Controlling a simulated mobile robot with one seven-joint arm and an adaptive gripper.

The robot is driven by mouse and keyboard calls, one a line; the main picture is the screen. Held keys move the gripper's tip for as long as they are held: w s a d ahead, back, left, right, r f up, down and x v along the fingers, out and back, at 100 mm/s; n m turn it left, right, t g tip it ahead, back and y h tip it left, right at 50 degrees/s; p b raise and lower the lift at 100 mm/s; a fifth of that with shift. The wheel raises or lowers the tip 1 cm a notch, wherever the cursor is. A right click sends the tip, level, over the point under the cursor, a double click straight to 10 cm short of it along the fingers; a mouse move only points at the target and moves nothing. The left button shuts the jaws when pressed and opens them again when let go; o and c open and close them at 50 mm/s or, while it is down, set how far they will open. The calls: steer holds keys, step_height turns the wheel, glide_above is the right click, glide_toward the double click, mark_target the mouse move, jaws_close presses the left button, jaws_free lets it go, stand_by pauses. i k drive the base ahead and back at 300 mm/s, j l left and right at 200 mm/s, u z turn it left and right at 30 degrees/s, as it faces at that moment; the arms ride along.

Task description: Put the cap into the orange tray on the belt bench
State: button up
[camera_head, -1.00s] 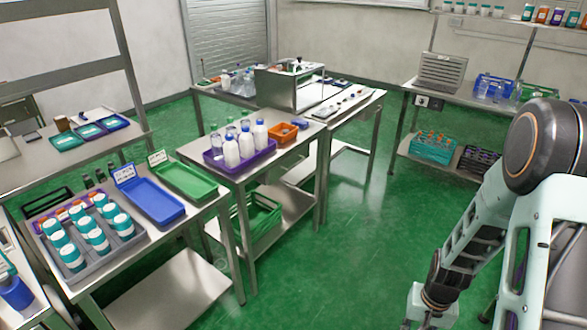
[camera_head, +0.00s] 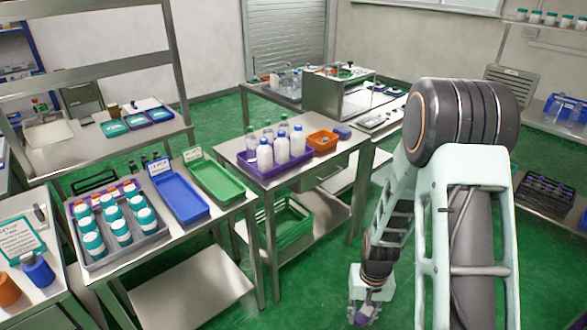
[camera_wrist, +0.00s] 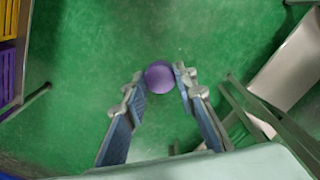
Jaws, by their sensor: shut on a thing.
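The cap is a round purple piece, seen in the wrist view (camera_wrist: 160,77) between the tips of my gripper's two fingers. My gripper (camera_head: 364,314) shows low in the head view, shut on the cap, over the green floor in front of the middle bench. A bit of purple shows at the fingers there. The orange tray (camera_head: 322,141) sits on the middle steel bench (camera_head: 268,180), to the right of the bottles and well beyond my gripper. Its inside is too small to make out.
A purple tray (camera_head: 262,171) of white and clear bottles stands left of the orange tray. The left bench carries blue (camera_head: 181,198) and green (camera_head: 216,181) trays and a grey crate (camera_head: 100,262) of teal-lidded jars. Green floor is open between the benches and my arm.

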mark_target(318, 146)
steer(key=i+l+u, duration=0.45)
steer(key=u, duration=0.15)
steer(key=i+l+u, duration=0.3)
steer(key=l, duration=0.3)
steer(key=i+l, duration=0.25)
steer(key=l, duration=0.15)
steer(key=i+l+u, duration=0.1)
steer(key=i+l, duration=0.15)
steer(key=l, duration=0.15)
steer(key=i+l, duration=0.25)
steer(key=l, duration=0.2)
